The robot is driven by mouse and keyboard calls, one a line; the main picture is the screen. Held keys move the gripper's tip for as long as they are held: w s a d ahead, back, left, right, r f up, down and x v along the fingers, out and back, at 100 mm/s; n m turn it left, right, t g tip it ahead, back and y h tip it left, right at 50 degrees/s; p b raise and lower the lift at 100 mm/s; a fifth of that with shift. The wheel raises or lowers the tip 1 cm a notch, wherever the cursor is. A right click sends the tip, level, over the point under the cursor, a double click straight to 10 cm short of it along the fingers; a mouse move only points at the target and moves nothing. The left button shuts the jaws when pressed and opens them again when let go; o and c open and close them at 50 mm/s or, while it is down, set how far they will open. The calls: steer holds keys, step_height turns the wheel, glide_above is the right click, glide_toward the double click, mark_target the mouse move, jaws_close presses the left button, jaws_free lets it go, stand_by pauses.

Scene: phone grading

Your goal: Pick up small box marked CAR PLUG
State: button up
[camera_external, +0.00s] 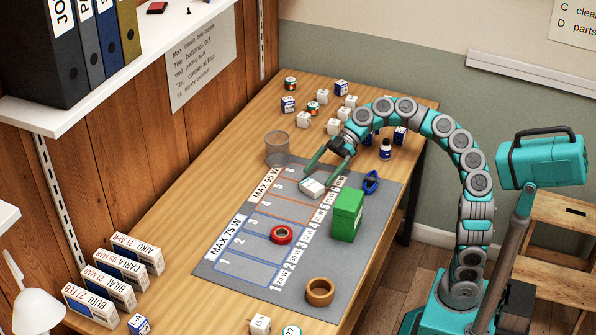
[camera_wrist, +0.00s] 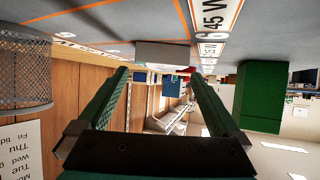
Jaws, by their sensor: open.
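My gripper (camera_external: 321,172) is open, its two teal fingers reaching down over the grey mat (camera_external: 225,262). A small white box (camera_external: 312,188) lies on the mat just at the fingertips. In the wrist view my gripper (camera_wrist: 160,76) shows with its fingers apart, and the white box (camera_wrist: 165,54) is just beyond the tips, roughly between them. No finger visibly grips it. I cannot read its label, so I cannot tell whether it is the CAR PLUG box. Several small white and blue boxes stand at the table's back; their markings are too small to read.
A green box (camera_external: 347,214) stands right of the white box. A mesh cup (camera_external: 278,149) stands to the left, and a blue object (camera_external: 371,183) lies to the right. Red tape (camera_external: 282,235) and brown tape (camera_external: 320,291) lie nearer the front. The mat's left front part is clear.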

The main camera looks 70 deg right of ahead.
mark_target(311, 185)
steer(key=x, duration=0.5)
steer(key=shift+s+f+p, duration=0.1)
steer(key=shift+s+p, duration=0.05)
steer(key=shift+p, duration=0.2)
steer(key=c, duration=1.1)
